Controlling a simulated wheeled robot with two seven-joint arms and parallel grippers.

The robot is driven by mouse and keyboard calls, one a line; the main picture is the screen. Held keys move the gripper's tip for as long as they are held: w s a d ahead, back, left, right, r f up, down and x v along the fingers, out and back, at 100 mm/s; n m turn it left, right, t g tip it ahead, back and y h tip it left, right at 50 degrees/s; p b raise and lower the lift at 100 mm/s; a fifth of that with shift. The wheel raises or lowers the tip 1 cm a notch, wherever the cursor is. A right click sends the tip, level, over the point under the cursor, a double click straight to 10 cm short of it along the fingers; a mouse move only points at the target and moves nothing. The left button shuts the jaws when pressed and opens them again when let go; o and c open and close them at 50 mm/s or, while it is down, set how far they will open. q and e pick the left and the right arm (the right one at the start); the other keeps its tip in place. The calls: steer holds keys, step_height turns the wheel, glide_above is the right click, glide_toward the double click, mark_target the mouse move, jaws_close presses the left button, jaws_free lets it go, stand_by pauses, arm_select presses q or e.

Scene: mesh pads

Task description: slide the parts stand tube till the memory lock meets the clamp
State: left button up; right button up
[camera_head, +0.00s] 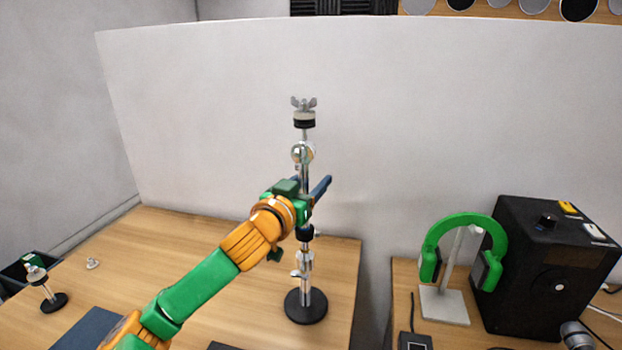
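The parts stand (306,306) stands upright on the wooden table, with a round black base and a chrome tube (304,137). A wing nut and dark pads top it, with a round chrome joint just below. A dark collar (305,233) sits on the tube below my gripper, and a chrome fitting with a side screw (305,258) is lower down. I cannot tell which is the memory lock or the clamp. My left gripper (316,186) is at the tube's upper part, its blue fingers beside it. My wrist hides part of the tube, and the grip is unclear. My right gripper is out of view.
A small stand (53,301) and a small wing-nut part (92,263) are at the left. On the right table are green headphones (462,222) on a holder and a black speaker box (545,262). A white panel (220,110) stands behind. The table's back left is mostly clear.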

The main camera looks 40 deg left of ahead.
arm_select(q)
steer(key=shift+s+r, duration=0.1)
steer(key=shift+s, duration=0.05)
jaws_close()
stand_by(1.0)
